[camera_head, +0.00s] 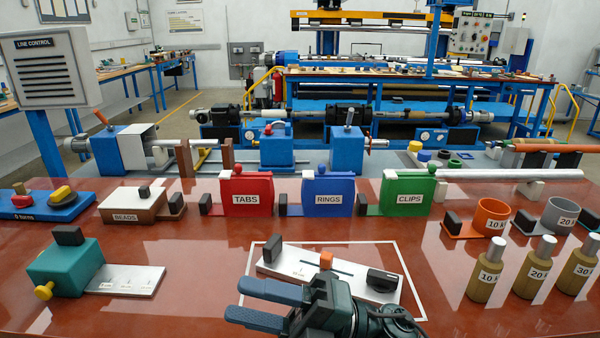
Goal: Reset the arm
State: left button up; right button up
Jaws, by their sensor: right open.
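My right gripper (264,306) is low in the middle of the head view, over the near part of the red-brown table (190,300). Its two blue-grey fingers point left and stand apart, with nothing seen between them. The gripper and wrist hide the near part of that rectangle. My left gripper does not show.
Red TABS (247,191), blue RINGS (328,191) and green CLIPS (408,192) bins stand in a row behind. A teal block (64,268) sits at left. Orange cup (490,217) and several wooden weighted pegs (484,272) stand at right. Free table lies left of the gripper.

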jog(key=w+d+f+m+t+h+p, duration=0.1)
jog(key=w+d+f+m+t+h, duration=0.1)
jog(key=d+f+m+t+h, duration=0.5)
jog(key=w+d+f+m+t+h, duration=0.15)
jog(key=m+t, duration=0.35)
jog(key=m, duration=0.6)
jog(key=w+d+f+m+t+h+p, duration=0.1)
jog(key=w+d+f+m+t+h, duration=0.1)
jog(key=d+f+m+t+h, duration=0.5)
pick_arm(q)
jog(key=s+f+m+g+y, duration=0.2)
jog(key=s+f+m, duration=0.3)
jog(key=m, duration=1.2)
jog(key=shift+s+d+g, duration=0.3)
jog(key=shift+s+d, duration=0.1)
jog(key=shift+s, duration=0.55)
pick_arm(e)
jog(key=s+d+f+m+g+h, duration=0.3)
jog(key=s+f+m+g, duration=0.4)
jog(key=f, duration=0.7)
jog(key=s+d+m, duration=0.1)
jog(key=s+m, duration=0.1)
jog(key=s, duration=0.2)
jog(key=shift+f+m+h, duration=0.25)
jog(key=shift+m+h, duration=0.05)
jog(key=shift+h, duration=0.05)
